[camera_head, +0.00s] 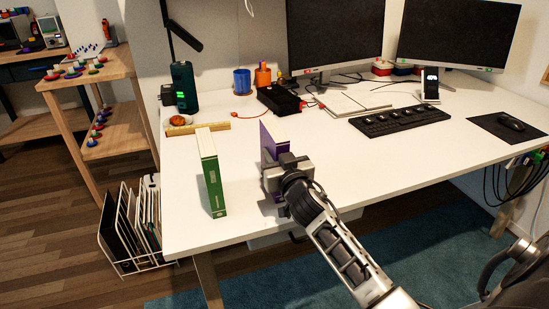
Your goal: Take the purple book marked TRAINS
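The purple book (267,141) stands upright on the white desk, left of its middle. Its lower front is hidden by my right gripper (275,178), so no TRAINS marking can be read. The gripper is right at the near end of the book. Its fingers are mostly hidden, and I cannot tell whether they are closed on the book. My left gripper is not in view.
A green book (212,178) stands upright to the left of the purple one, with free desk between. The desk's front edge (340,208) is close.

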